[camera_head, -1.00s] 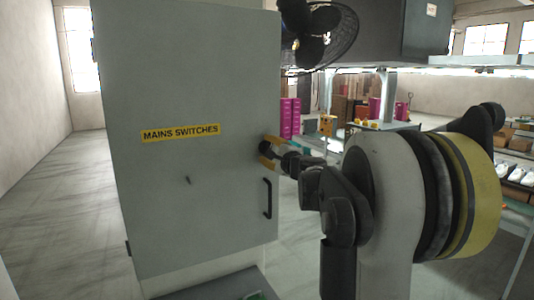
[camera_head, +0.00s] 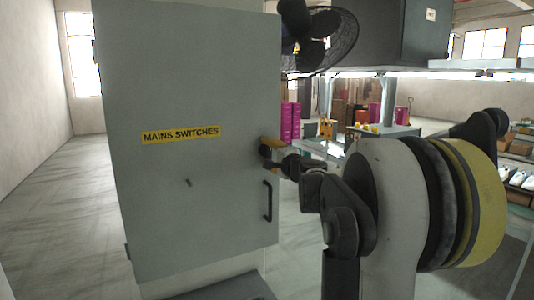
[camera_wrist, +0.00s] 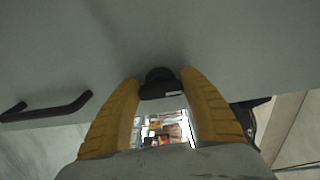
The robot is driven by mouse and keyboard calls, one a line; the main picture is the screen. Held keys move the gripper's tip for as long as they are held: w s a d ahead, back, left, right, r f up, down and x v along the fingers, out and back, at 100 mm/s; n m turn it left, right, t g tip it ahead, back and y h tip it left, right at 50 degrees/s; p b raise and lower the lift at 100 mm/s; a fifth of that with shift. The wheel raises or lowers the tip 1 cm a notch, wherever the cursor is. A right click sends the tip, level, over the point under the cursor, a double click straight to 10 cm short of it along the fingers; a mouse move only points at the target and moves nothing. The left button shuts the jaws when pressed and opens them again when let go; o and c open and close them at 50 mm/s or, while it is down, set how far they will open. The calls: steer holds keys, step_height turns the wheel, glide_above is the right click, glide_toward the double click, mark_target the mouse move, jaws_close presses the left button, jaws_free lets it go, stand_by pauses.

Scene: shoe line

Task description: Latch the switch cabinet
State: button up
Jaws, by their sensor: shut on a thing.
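The switch cabinet (camera_head: 185,215) is tall and grey with a yellow MAINS SWITCHES label (camera_head: 181,134). Its door looks closed, though I cannot tell if it is fully flush. My gripper (camera_head: 268,151) is at the door's right edge, above the black bar handle (camera_head: 267,201). In the wrist view, my gripper's yellow fingers (camera_wrist: 160,100) stand on both sides of a black latch knob (camera_wrist: 160,82) on the grey door and are shut on it. The bar handle also shows in the wrist view (camera_wrist: 48,108), left of the fingers. In the head view my gripper mostly hides the knob.
A black fan (camera_head: 318,35) stands behind the cabinet's upper right. A workbench (camera_head: 385,128), pink boxes (camera_head: 290,116) and a shelf with white shoes (camera_head: 517,178) are farther back right. Open floor (camera_head: 55,210) lies left of the cabinet.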

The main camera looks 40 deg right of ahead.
steer(key=o, duration=1.2)
steer(key=v, duration=1.2)
steer(key=shift+a, duration=0.1)
